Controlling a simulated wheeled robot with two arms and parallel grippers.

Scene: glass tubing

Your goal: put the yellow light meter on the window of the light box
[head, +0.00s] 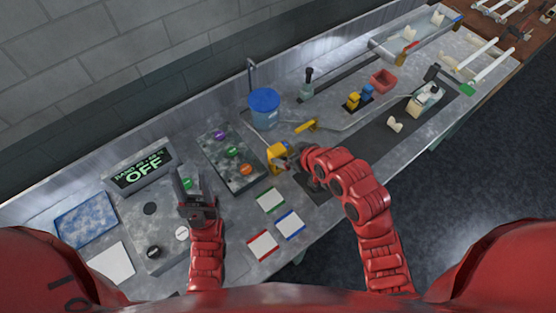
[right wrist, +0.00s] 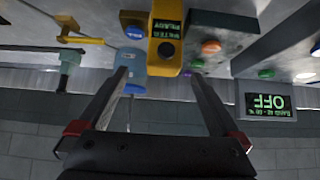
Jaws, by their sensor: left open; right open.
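The yellow light meter (head: 278,152) stands on the bench in the head view, just left of my right gripper (head: 288,163). In the right wrist view the meter (right wrist: 165,55) shows a dark round spot and small green text, upside down. My right gripper (right wrist: 158,76) is open, its fingertips at either side of the meter's near end; contact is unclear. The grey light box (head: 140,222) has a display (head: 140,172) reading OFF, a black knob (head: 154,252), and a pale round spot (head: 182,233), perhaps the window. My left gripper (head: 193,182) is open above the box's right side.
A dark panel (head: 222,150) with purple, green and orange knobs lies between box and meter. A blue-lidded tub (head: 264,108) stands behind the meter. A yellow-ended tool (head: 306,125) lies to its right. Green, blue and red edged cards (head: 270,200) lie in front.

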